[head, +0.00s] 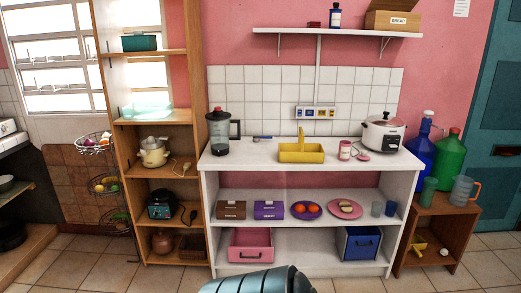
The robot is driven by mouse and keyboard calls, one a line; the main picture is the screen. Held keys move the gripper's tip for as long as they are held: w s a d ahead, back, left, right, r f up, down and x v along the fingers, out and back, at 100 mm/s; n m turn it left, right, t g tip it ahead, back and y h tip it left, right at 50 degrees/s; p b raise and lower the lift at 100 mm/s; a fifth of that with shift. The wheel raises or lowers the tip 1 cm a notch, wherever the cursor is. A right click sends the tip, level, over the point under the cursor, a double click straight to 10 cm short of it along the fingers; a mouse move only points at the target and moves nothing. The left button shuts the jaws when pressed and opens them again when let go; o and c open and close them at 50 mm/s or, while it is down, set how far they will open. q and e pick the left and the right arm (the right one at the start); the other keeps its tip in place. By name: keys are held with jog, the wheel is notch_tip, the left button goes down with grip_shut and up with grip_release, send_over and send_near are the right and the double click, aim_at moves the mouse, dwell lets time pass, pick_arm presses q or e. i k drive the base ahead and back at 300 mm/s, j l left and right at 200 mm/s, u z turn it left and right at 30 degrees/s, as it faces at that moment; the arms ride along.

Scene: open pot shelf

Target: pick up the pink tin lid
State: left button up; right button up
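A small flat pink disc, which looks like the pink tin lid (363,156), lies on the white counter, just right of a pink tin (345,150) with a pale label. The lid is small in this view, and its fine shape is hard to tell. Neither of my grippers is in view. Only a rounded blue-grey part of my own body shows at the bottom edge, well below the counter.
A white rice cooker (383,134) stands close behind and right of the lid. A black-and-red blender (218,132) stands at the counter's left end. The counter's front strip is clear.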

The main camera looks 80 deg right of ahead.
aim_at(363, 156)
jog(key=z, duration=3.5)
